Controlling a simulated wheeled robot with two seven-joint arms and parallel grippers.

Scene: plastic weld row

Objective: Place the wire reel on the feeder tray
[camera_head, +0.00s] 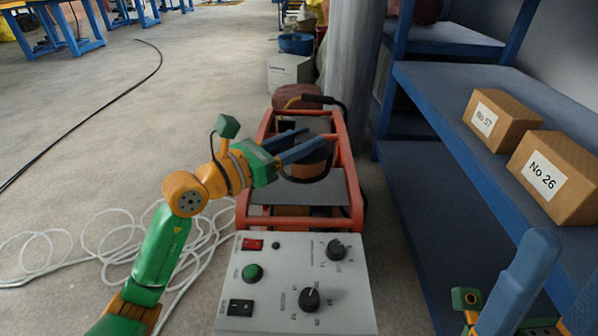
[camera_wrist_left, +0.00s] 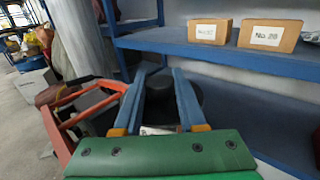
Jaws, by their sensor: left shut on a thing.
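The wire reel (camera_head: 309,168), a dark-rimmed drum with a copper-brown side, is between the blue fingers of my left gripper (camera_head: 296,147), which is shut on it. In the left wrist view the reel (camera_wrist_left: 160,88) shows as a black round shape between the fingers (camera_wrist_left: 160,100). The reel is over the grey feeder tray (camera_head: 295,190) in the orange frame; I cannot tell whether it touches the tray. My right gripper (camera_head: 530,295) shows only partly at the lower right; whether it is open is unclear.
A grey control panel (camera_head: 300,285) with knobs and buttons stands in front of the orange frame (camera_head: 354,185). A blue shelf (camera_head: 450,130) with boxes (camera_head: 503,120) is on the right. White cable (camera_head: 110,240) lies on the floor at left. A grey pillar (camera_head: 350,60) stands behind.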

